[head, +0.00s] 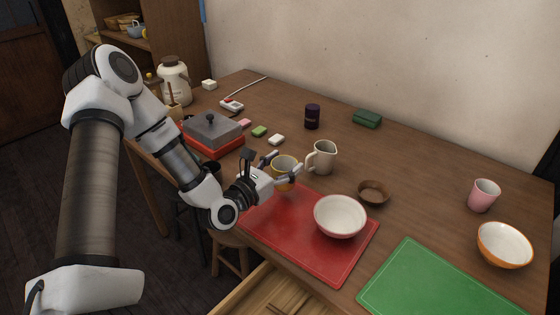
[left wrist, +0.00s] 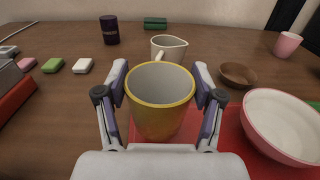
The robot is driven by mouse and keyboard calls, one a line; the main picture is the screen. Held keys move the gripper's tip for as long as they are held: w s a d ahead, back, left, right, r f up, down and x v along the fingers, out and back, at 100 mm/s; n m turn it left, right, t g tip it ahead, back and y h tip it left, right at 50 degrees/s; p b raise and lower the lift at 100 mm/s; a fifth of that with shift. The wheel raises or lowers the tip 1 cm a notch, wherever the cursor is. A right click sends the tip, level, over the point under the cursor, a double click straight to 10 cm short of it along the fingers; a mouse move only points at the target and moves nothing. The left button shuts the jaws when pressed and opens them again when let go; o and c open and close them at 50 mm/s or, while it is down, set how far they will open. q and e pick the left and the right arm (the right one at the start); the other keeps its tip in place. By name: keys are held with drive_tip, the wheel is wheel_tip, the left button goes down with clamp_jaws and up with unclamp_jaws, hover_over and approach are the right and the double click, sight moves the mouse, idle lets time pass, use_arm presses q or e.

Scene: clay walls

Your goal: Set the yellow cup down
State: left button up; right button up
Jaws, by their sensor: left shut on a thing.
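The yellow cup (head: 284,171) is between the fingers of my left gripper (head: 280,168), at the far left part of the red mat (head: 300,236). In the left wrist view the yellow cup (left wrist: 160,98) is upright, with a pale grey inside, and my left gripper (left wrist: 160,92) is shut on its sides. The red mat (left wrist: 232,140) shows behind and beside the cup. I cannot tell whether the cup's base touches the mat. My right gripper is not in view.
A white bowl (head: 341,216) stands on the red mat, right of the cup. A cream jug (head: 322,157) stands close behind the cup. A small brown bowl (head: 374,193) lies farther right. A green mat (head: 436,284), pink cup (head: 484,195) and orange bowl (head: 504,245) are at the right.

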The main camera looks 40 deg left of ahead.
sight(289, 169)
use_arm(q)
drive_tip(key=f+b, duration=0.1)
drive_tip(key=f, duration=0.1)
drive_tip(key=f+b, duration=0.1)
drive_tip(key=f, duration=0.1)
drive_tip(key=shift+w+a+b, duration=0.3)
drive_tip(key=shift+w+b, duration=0.05)
drive_tip(key=shift+s+d+r, duration=0.1)
drive_tip(key=shift+d+r, duration=0.05)
drive_tip(key=shift+r, duration=0.2)
drive_tip(key=shift+f, duration=0.25)
drive_tip(key=o, duration=1.2)
drive_tip(key=shift+r, duration=0.1)
